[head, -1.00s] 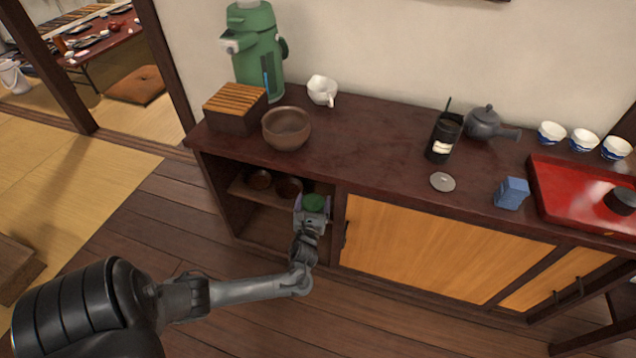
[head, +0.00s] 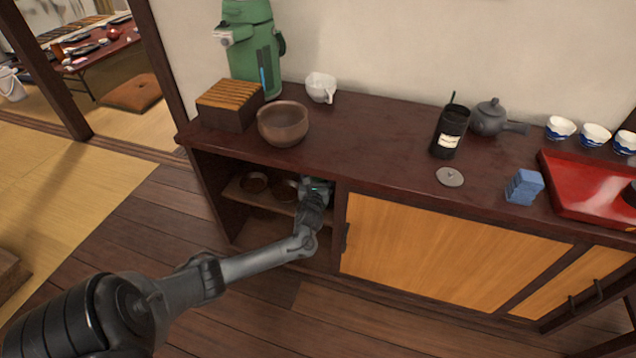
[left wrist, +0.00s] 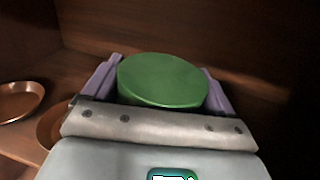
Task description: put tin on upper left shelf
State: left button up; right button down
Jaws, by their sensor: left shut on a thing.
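The green round tin (left wrist: 162,80) shows in the left wrist view, between the two purple fingers of my left gripper (left wrist: 160,85). The gripper is shut on it. In the head view my left gripper (head: 318,186) reaches into the open left part of the cabinet, at the right end of the upper shelf (head: 235,190); the tin is hidden there behind the gripper and the counter edge. I cannot tell whether the tin touches the shelf. My right gripper is in neither view.
Two brown bowls stand on the shelf left of the gripper, one at the left (head: 253,182) and one nearer (head: 285,190). The counter overhangs above. A wooden sliding door (head: 430,250) closes the cabinet on the right. A brown bowl (head: 283,124) stands on the counter above.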

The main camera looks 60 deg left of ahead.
pick_arm(q)
jog(key=shift+a+f+b, duration=0.1)
jog(key=shift+f+b, duration=0.35)
jog(key=shift+f, duration=0.1)
jog(key=shift+s+d+f, duration=0.1)
jog(key=shift+d+f, duration=0.1)
jog(key=shift+a, duration=0.1)
jog(key=shift+f, duration=0.1)
jog(key=o, duration=1.4)
